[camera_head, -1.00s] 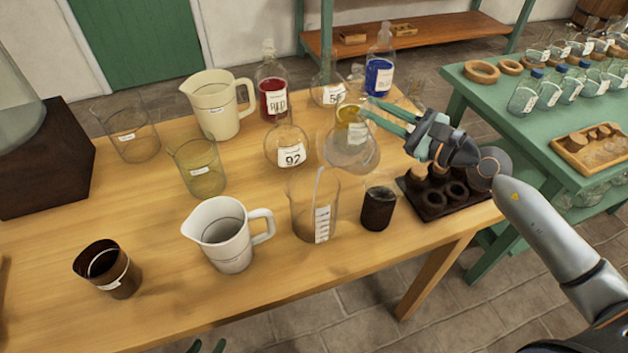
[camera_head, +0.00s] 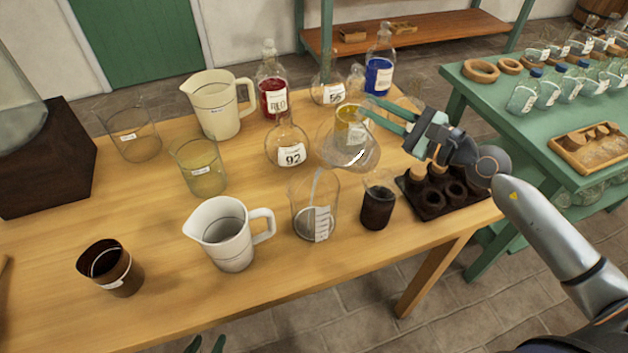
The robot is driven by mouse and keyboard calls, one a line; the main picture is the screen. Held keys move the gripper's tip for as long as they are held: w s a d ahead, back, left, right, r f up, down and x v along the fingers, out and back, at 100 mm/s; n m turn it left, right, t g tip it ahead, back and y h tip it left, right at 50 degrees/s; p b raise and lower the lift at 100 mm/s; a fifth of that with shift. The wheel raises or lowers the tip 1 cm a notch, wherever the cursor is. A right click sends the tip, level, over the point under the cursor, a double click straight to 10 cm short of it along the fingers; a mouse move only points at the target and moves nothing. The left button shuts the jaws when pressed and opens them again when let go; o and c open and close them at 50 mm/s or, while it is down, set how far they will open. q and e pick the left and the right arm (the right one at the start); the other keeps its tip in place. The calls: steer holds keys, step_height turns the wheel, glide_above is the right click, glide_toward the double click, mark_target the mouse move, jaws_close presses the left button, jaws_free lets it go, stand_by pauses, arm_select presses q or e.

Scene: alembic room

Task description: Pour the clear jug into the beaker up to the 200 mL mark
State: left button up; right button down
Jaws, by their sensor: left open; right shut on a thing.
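The clear jug (camera_head: 348,150) is tilted in the air with its lip down to the left, above the beaker. My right gripper (camera_head: 368,106) is shut on it from the right. A pale stream runs from its lip into the clear beaker (camera_head: 302,212), which stands upright on the table. The beaker has a white graduated scale facing me. A shallow layer of clear liquid shows near its bottom, low on the scale; the exact level is too small to read. My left gripper (camera_head: 206,345) shows only as open tips at the bottom edge, away from the jug and beaker.
A white jug (camera_head: 226,240) stands left of the beaker, and a dark-filled glass (camera_head: 377,207) close on its right. Behind are a round flask marked 92 (camera_head: 289,152), a yellow-filled flask (camera_head: 351,120) and a cream jug (camera_head: 217,106).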

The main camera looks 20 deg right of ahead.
mark_target(373, 101)
steer(key=shift+s+a+r+n+p, duration=0.2)
steer(key=shift+a+r+n+p, duration=0.15)
steer(key=shift+r+n+p, duration=0.3)
steer(key=shift+s+a+r+n+p, duration=0.15)
steer(key=shift+a+r+n+p, duration=0.25)
steer(key=shift+r+p, duration=0.45)
steer(key=shift+s+a+r+n+p, duration=0.2)
steer(key=shift+a+r+n+p, duration=0.05)
steer(key=shift+r+n+p, duration=0.45)
stand_by(2.6)
